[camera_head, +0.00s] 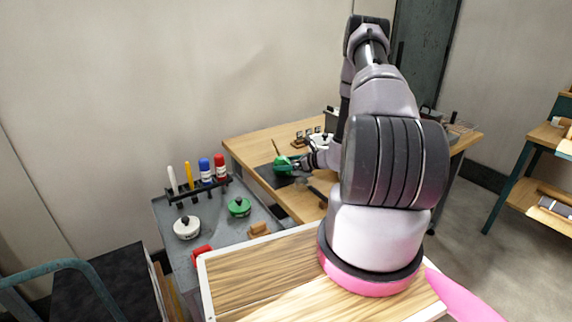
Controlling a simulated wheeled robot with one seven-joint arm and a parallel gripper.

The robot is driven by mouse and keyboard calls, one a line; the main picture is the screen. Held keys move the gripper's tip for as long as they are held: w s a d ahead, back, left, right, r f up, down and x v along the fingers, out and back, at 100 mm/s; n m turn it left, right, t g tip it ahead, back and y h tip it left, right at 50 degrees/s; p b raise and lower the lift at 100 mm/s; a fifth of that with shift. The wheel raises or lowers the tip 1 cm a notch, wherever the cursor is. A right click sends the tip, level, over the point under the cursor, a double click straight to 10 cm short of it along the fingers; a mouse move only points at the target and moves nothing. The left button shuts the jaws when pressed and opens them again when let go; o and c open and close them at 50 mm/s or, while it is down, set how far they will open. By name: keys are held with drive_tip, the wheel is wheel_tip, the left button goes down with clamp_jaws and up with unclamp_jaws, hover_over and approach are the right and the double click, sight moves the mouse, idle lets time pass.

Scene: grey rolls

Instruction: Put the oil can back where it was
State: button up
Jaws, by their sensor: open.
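A green oil can (282,161) with a thin spout pointing up stands on a dark mat (268,176) on the wooden workbench. My gripper (299,166) is right beside the can, on its right side, at the far end of my arm. The gripper is open. It is small in the picture, so I cannot tell whether the fingers are around the can or touching it. My arm hides part of the bench behind it.
A grey cart (165,212) at left holds a rack of markers (198,184), a white lidded pot (187,228), a green one (239,206), a red block (201,254) and a brown block (259,229). Small items (308,137) stand at the bench's back. A shelf (541,140) stands at right.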

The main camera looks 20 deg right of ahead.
drive_tip(key=v, duration=1.2)
drive_tip(key=shift+r, duration=0.15)
drive_tip(key=s+a+r+n+g, duration=0.2)
drive_tip(key=a+r+n, duration=0.3)
drive_tip(key=r, duration=0.4)
drive_tip(key=s+a+r+n+g+y, duration=0.1)
drive_tip(key=s+a+r+n+g, duration=0.15)
drive_tip(key=a+r+n, duration=0.4)
drive_tip(key=s+a+r+n+g, duration=0.1)
drive_tip(key=a+r+n+g, duration=0.2)
drive_tip(key=r, duration=0.8)
drive_tip(key=s+a+r+n+t+h, duration=0.2)
drive_tip(key=s+r+n, duration=0.3)
drive_tip(key=s+r, duration=0.3)
drive_tip(key=s+a+r+n+t+h, duration=0.1)
drive_tip(key=s+a+r+n+h, duration=0.1)
drive_tip(key=s+r+n+h, duration=0.3)
drive_tip(key=s+r, duration=0.3)
drive_tip(key=s, duration=0.2)
drive_tip(key=shift+s+r+t, duration=0.35)
drive_tip(key=shift+s, duration=0.05)
